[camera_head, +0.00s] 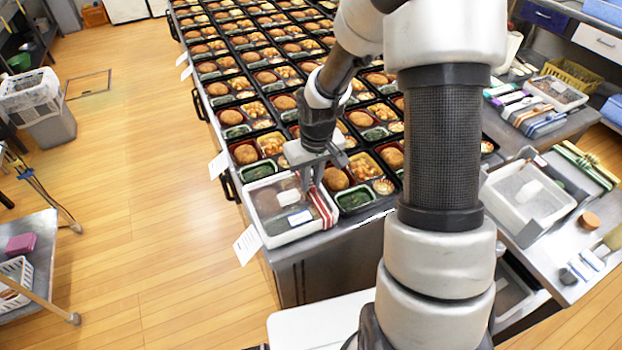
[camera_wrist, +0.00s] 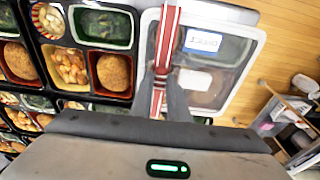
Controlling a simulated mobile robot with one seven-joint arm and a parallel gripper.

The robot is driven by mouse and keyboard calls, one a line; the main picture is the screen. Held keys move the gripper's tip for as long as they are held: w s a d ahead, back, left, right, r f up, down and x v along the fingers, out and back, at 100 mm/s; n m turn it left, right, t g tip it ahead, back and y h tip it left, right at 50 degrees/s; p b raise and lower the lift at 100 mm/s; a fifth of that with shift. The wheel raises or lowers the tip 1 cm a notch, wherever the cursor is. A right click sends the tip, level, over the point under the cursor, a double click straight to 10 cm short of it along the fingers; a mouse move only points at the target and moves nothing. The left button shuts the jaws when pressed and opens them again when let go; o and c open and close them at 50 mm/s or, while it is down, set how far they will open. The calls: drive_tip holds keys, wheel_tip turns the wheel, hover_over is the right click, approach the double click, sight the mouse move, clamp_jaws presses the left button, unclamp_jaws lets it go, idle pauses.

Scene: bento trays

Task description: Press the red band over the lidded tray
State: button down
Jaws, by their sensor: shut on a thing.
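The lidded tray (camera_head: 283,239) has a white rim and a clear lid with a white label. It sits at the near corner of the table of bento trays, and also shows in the wrist view (camera_wrist: 247,72). The red band (camera_head: 321,206), striped red and white, lies across the lid near the tray's right end. In the wrist view the band (camera_wrist: 167,38) runs from the tray's far edge down between my fingers. My gripper (camera_head: 309,186) points down over the tray, shut on the band. Whether the band's ends wrap under the rim is hidden.
Rows of open bento trays (camera_head: 262,150) fill the table behind and beside the lidded tray. A side table at right holds a white bin (camera_head: 527,198) and several banded bundles.

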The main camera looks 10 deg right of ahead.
drive_tip(key=shift+f, duration=0.15)
idle(0.4)
drive_tip(key=c, duration=1.1)
unclamp_jaws()
drive_tip(key=shift+r+p, duration=2.95)
drive_tip(key=shift+r, duration=1.1)
